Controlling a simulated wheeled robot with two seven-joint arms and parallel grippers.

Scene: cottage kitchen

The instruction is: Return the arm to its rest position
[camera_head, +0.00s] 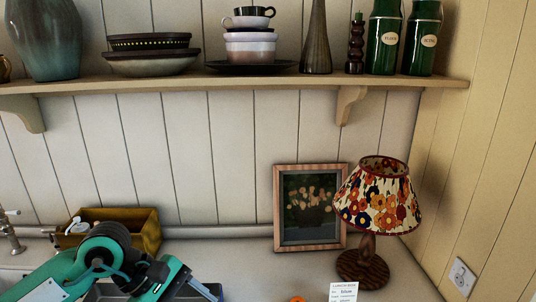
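My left arm (105,258), teal and black, comes in from the lower left. Its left gripper (202,290) is at the bottom edge, angled down to the right, and is partly cut off by the frame. I cannot see whether its fingers are apart or hold anything. It is in front of a wooden box (150,222) on the counter and well left of the framed picture. My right arm and gripper are not in view.
A framed flower picture (280,210) and a lamp with a floral shade (377,207) stand at the back right of the counter (240,258). A small white card (343,291) is at the front. A shelf (240,82) with crockery runs above. A tap (10,235) is at far left.

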